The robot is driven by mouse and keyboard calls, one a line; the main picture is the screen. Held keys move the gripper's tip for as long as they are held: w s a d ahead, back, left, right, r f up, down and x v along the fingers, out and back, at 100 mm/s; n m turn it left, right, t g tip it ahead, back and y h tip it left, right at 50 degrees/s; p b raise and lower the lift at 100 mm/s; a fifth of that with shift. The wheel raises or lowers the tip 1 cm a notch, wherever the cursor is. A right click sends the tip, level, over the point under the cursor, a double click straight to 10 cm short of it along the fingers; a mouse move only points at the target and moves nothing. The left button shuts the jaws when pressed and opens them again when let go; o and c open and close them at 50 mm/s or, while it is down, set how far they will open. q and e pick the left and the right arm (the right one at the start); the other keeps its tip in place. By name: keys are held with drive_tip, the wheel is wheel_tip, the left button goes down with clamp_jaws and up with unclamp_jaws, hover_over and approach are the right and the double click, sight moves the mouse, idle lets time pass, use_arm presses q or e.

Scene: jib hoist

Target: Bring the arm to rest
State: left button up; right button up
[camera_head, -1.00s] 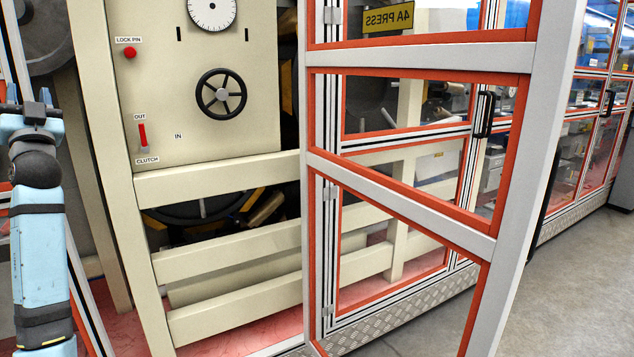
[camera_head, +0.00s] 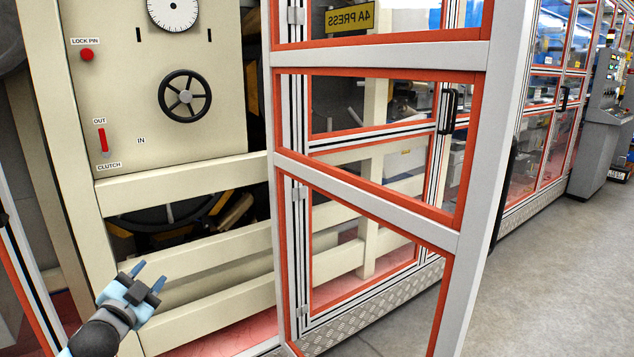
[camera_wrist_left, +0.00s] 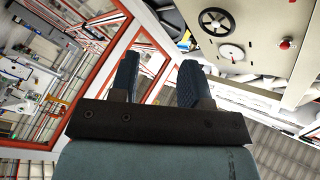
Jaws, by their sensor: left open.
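My left gripper (camera_head: 147,278) is at the lower left in the head view, in front of the cream rails of the press frame. It is open and empty, its two dark blue fingers apart and clear of everything I can see. Its fingers (camera_wrist_left: 158,80) also show in the left wrist view, with nothing between them. My left arm comes in from the bottom left edge. My right gripper is in neither view.
A cream panel (camera_head: 215,135) carries a black handwheel (camera_head: 185,97), a red lock pin knob (camera_head: 87,55) and a red clutch lever (camera_head: 103,140) by OUT. An orange-and-white framed door (camera_head: 380,50) stands open at centre. Grey floor (camera_head: 550,270) is free at right.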

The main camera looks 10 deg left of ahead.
use_arm(q)
drive_tip(key=s+d+f+g+h, duration=0.2)
drive_tip(key=s+d+f, duration=0.25)
drive_tip(key=f, duration=0.35)
drive_tip(key=s+d+f+g+h, duration=0.2)
drive_tip(key=s+d+f, duration=0.25)
drive_tip(key=f, duration=0.35)
drive_tip(key=s+d+f+g+h, duration=0.1)
drive_tip(key=s+d+f+g, duration=0.2)
drive_tip(key=s+d+f, duration=0.4)
drive_tip(key=s+d+f+g+h, duration=0.15)
drive_tip(key=s+d+f, duration=0.25)
drive_tip(key=s, duration=0.5)
drive_tip(key=w+d+r+n+t, duration=0.1)
drive_tip(key=d+n, duration=0.2)
drive_tip(key=d, duration=0.2)
drive_tip(key=w+d+r+n, duration=0.2)
drive_tip(key=d, duration=0.3)
wheel_tip(320, 180, up, 17)
drive_tip(key=s+a+p, duration=0.2)
drive_tip(key=p, duration=2.5)
drive_tip(key=shift+a+y, duration=0.35)
drive_tip(key=shift+y, duration=0.1)
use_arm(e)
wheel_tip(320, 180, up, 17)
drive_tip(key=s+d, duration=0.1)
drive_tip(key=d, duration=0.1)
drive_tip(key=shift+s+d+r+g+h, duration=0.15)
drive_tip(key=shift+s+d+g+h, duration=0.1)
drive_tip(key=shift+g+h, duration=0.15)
